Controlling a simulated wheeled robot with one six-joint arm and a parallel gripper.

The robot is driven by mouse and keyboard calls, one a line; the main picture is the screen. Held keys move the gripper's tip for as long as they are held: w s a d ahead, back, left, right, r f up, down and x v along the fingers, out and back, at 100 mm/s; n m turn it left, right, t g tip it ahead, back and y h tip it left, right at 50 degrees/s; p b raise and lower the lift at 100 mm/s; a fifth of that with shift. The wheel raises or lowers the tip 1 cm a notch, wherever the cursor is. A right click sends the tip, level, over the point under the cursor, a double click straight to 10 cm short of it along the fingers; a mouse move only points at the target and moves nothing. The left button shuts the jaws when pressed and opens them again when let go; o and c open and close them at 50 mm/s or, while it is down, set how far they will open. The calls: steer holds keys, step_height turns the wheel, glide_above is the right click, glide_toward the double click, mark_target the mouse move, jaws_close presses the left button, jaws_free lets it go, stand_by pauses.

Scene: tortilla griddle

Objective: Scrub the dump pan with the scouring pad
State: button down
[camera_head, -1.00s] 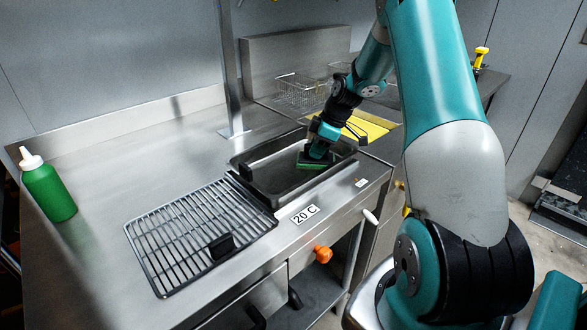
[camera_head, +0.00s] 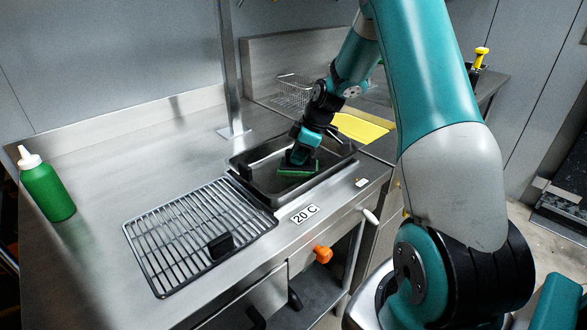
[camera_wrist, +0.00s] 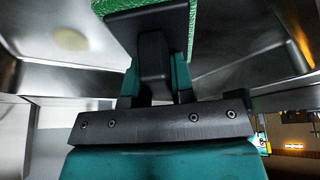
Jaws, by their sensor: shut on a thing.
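The dump pan (camera_head: 262,187) is a dark rectangular metal pan set into the steel counter, and its inside also shows in the wrist view (camera_wrist: 240,72). The scouring pad (camera_head: 297,170) is green with a dark holder on top, and its green edge shows at the top of the wrist view (camera_wrist: 112,6). My gripper (camera_head: 299,157) is shut on the pad's dark holder and points down into the pan. The pad is low inside the pan; whether it touches the floor I cannot tell. The fingertips are partly hidden.
A wire rack (camera_head: 190,240) with a black block (camera_head: 220,246) lies left of the pan. A green squeeze bottle (camera_head: 46,188) stands at the far left. A steel post (camera_head: 228,80) rises behind the pan. A yellow board (camera_head: 362,128) and a wire basket (camera_head: 292,92) are behind it.

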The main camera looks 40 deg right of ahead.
mark_target(281, 167)
steer(key=shift+w+a+r, duration=0.1)
steer(key=shift+w+a, duration=0.05)
steer(key=shift+a, duration=0.85)
steer(key=shift+w+a, duration=0.15)
steer(key=shift+a, duration=0.8)
steer(key=shift+w+a, duration=0.15)
steer(key=shift+a, duration=0.65)
steer(key=shift+w+a, duration=0.1)
steer(key=shift+a, duration=0.7)
steer(key=shift+d, duration=0.1)
steer(key=shift+d, duration=2.45)
steer(key=shift+w+d, duration=0.15)
steer(key=shift+d, duration=2.35)
